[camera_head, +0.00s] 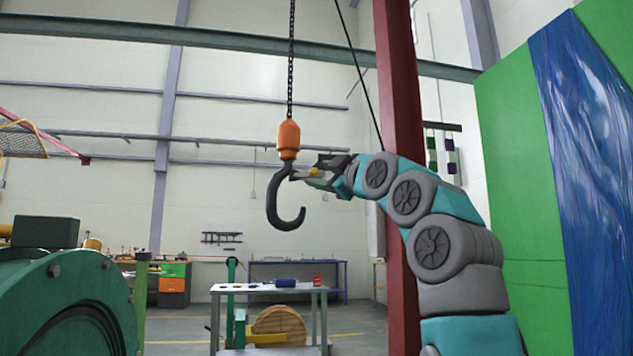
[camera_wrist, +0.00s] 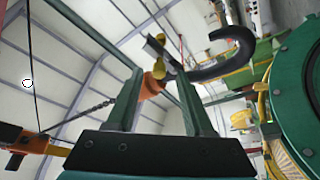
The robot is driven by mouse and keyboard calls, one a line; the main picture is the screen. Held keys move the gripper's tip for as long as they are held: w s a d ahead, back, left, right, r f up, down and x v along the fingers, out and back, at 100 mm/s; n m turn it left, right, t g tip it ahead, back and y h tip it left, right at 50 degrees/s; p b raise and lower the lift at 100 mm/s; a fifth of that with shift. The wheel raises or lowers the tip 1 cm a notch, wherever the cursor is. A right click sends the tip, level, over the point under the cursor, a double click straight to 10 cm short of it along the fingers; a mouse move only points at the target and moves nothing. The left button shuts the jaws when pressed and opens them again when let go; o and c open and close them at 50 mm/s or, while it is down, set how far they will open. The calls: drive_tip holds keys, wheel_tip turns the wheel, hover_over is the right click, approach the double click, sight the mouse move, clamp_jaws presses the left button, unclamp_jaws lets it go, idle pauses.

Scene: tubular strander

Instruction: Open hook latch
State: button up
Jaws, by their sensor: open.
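A black crane hook (camera_head: 285,205) hangs from an orange block (camera_head: 288,138) on a chain. The hook's curve also shows at the upper right of the wrist view (camera_wrist: 226,62). A thin grey latch (camera_wrist: 163,50) with a small yellow part (camera_wrist: 158,68) shows beyond my fingertips in the wrist view. My gripper (camera_head: 312,172) is open, just right of the upper hook shank. Its two green fingers (camera_wrist: 160,80) stand apart on either side of the yellow part in the picture. I cannot tell whether they touch the latch.
A red column (camera_head: 398,150) stands behind my arm. A metal table (camera_head: 268,289) with small items stands below the hook. A large green machine (camera_head: 70,300) is at lower left, and green and blue panels (camera_head: 520,160) are at right. Air around the hook's left is clear.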

drive_tip(key=shift+b+v, duration=0.6)
drive_tip(key=shift+v, duration=1.55)
drive_tip(key=shift+w, duration=0.1)
drive_tip(key=w+d+f+m+g+h, duration=0.1)
drive_tip(key=w+f+m+g+h, duration=0.15)
drive_tip(key=f, duration=0.45)
drive_tip(key=w+d+f+m+g+h, duration=0.1)
drive_tip(key=w+f+m+g+h, duration=0.2)
drive_tip(key=f, duration=0.4)
drive_tip(key=s+d+f+m+g+h, duration=0.1)
drive_tip(key=s+f+m+g, duration=0.2)
drive_tip(key=f, duration=0.7)
drive_tip(key=s+f+m+g, duration=0.15)
drive_tip(key=s+f, duration=0.35)
drive_tip(key=f, duration=0.6)
drive_tip(key=s+d+f+m+g+h, duration=0.1)
drive_tip(key=s+d+f+m+g, duration=0.1)
drive_tip(key=s+f, duration=0.9)
drive_tip(key=s+d+f+m+g+h, duration=0.1)
drive_tip(key=s+f+g, duration=0.3)
drive_tip(key=s+f, duration=0.8)
drive_tip(key=s+d+f+m+g+h, duration=0.1)
drive_tip(key=s+d+f+m+g, duration=0.2)
drive_tip(key=s+f, duration=0.9)
drive_tip(key=s+d+g, duration=0.1)
drive_tip(key=s, duration=0.4)
drive_tip(key=shift+h, duration=0.35)
